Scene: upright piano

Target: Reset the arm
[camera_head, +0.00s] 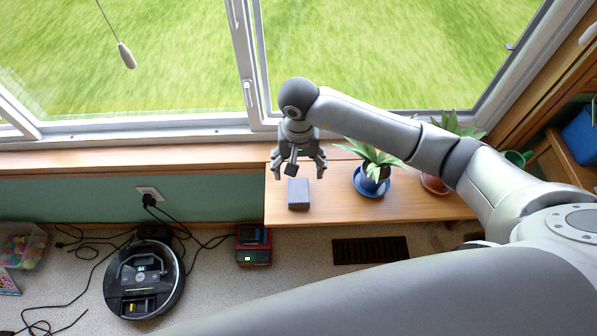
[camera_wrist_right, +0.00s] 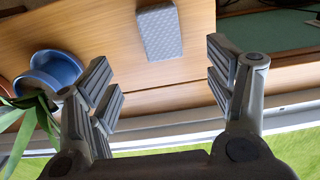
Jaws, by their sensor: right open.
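My right arm (camera_head: 385,135) reaches in from the right across the window in the head view. My right gripper (camera_head: 298,172) points down over the wooden shelf and is open and empty. A grey patterned block (camera_head: 298,194) lies on the shelf just in front of the fingers. In the right wrist view, the open fingers (camera_wrist_right: 160,85) stand wide apart, and the grey block (camera_wrist_right: 160,32) lies on the wood beyond them, apart from both fingers. My left gripper is not in view.
A plant in a blue pot and saucer (camera_head: 370,183) stands right of the block; it also shows in the wrist view (camera_wrist_right: 50,75). Another plant (camera_head: 435,183) stands further right. The window sill (camera_head: 120,158) runs behind. A robot vacuum (camera_head: 143,280), cables and a red device (camera_head: 254,246) are on the floor.

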